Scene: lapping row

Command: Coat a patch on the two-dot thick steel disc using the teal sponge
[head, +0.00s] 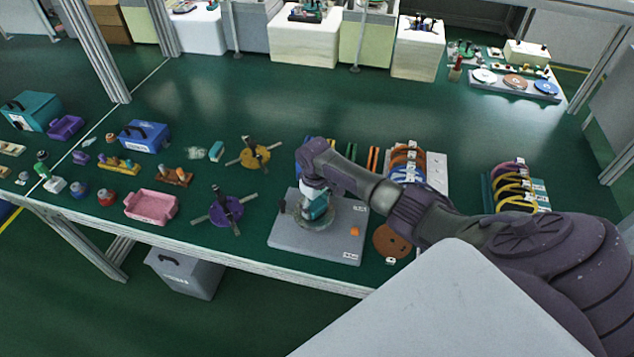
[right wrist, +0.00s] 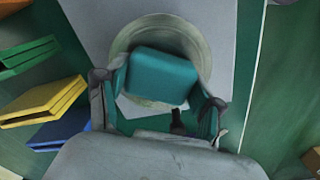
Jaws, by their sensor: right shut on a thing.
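My right gripper (head: 317,203) is shut on the teal sponge (right wrist: 163,77), which sits between its two fingers in the right wrist view. The sponge is over a round pale grey-olive disc (right wrist: 130,36). In the head view the disc (head: 327,224) lies on a grey board (head: 285,236), partly hidden under the gripper. I cannot tell whether the sponge touches the disc. No dots can be made out on the disc. My left gripper is not in view.
A brown disc (head: 391,241) lies right of the board. A purple spoked fixture (head: 226,211) and a pink tray (head: 151,206) stand to the left. Racks of coloured rings (head: 516,188) stand at the right.

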